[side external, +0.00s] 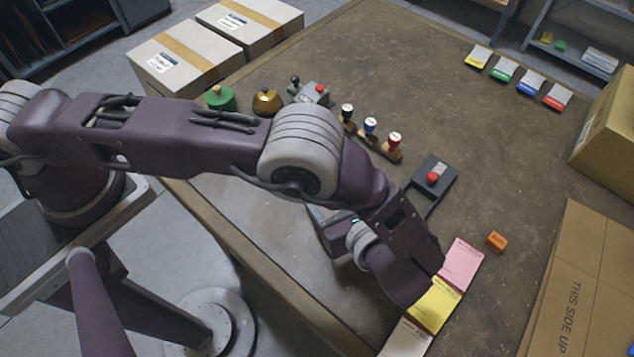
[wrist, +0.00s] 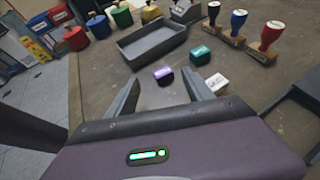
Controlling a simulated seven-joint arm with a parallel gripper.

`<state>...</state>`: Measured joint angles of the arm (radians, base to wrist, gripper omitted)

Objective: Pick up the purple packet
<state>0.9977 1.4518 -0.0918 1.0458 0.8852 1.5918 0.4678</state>
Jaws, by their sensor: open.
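The purple packet (wrist: 163,75) is a small block lying on the table in the wrist view. It shows between and just beyond the two fingertips of my gripper (wrist: 159,78), which is open and empty. A teal packet (wrist: 200,55) lies behind it to the right, and a white packet (wrist: 217,83) lies beside the right finger. In the side external view my gripper's body (side external: 337,234) is low over the table, and my arm hides the packets.
A grey tray (wrist: 132,52) stands just behind the packets. Stamps (wrist: 265,42) stand at the back right, and coloured containers (wrist: 97,25) at the back left. A button box (side external: 437,172), an orange block (side external: 496,241) and paper pads (side external: 463,262) lie on the table (side external: 510,150).

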